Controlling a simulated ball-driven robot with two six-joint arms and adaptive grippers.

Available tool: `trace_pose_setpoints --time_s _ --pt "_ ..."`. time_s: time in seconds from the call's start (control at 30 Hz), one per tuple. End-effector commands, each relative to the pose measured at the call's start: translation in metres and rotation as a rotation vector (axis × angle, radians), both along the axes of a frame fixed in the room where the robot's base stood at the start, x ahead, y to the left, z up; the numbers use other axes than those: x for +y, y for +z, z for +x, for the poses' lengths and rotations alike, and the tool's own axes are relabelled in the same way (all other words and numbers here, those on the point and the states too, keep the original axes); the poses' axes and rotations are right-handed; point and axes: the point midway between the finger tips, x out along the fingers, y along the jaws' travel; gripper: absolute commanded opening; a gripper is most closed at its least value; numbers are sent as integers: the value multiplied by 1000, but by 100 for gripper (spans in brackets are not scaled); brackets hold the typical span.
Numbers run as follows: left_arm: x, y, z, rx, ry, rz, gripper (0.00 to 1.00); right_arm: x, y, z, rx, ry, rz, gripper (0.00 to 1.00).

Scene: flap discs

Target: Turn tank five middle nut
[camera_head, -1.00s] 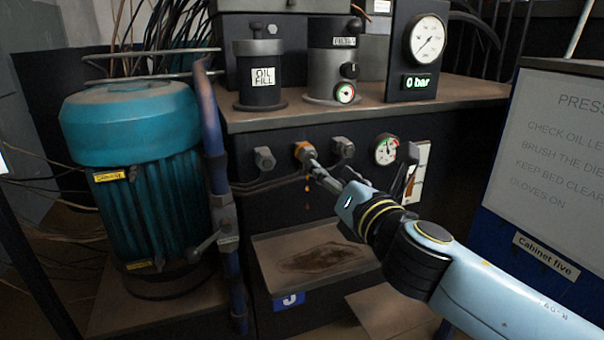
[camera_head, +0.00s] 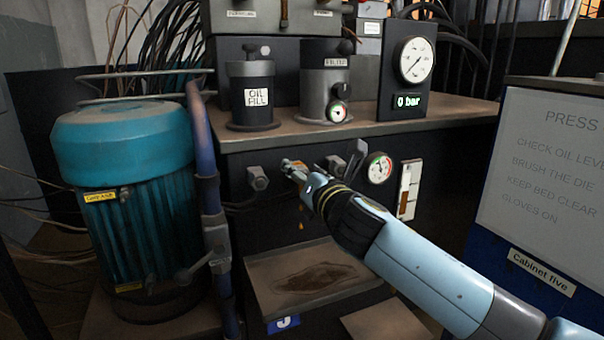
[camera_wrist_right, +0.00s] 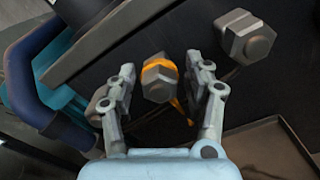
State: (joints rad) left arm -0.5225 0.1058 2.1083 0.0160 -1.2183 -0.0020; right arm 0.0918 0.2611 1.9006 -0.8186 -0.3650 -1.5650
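The middle nut (camera_wrist_right: 159,82) is a grey hex nut with an orange ring behind it and an orange drip below, on the dark front of the tank. In the head view the middle nut (camera_head: 286,163) is mostly hidden by my right gripper (camera_head: 297,170). In the wrist view my right gripper (camera_wrist_right: 163,88) is open, with one finger on each side of the nut and gaps showing between. I cannot tell how far the fingertips reach over it. My left gripper is not in view.
The left nut (camera_head: 257,178) and right nut (camera_wrist_right: 246,37) flank the middle one closely. A pressure dial (camera_head: 379,168) sits to the right. A stained tray (camera_head: 262,290) lies below, marked with a blue 5 label. A teal motor (camera_head: 125,140) and pipe stand left.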

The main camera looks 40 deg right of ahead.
Motion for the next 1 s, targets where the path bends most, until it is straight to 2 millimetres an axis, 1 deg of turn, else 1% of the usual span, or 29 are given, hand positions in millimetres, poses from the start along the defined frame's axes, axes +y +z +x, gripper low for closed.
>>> trace_pose_setpoints --time_s 0.03,0.3,0.37,0.67,0.87,1.0 --pt "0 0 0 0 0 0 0 0 0 0 0 0 0 43" --pt "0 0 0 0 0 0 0 0 0 0 0 0 0 7" --pt "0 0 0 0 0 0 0 0 0 0 0 0 0 0" --pt "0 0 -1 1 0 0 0 0 0 0 -7 -1 31 0" --pt "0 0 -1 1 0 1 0 0 -1 0 -30 -1 128 0" --pt "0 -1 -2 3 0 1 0 -1 -1 0 -56 -1 235 0"
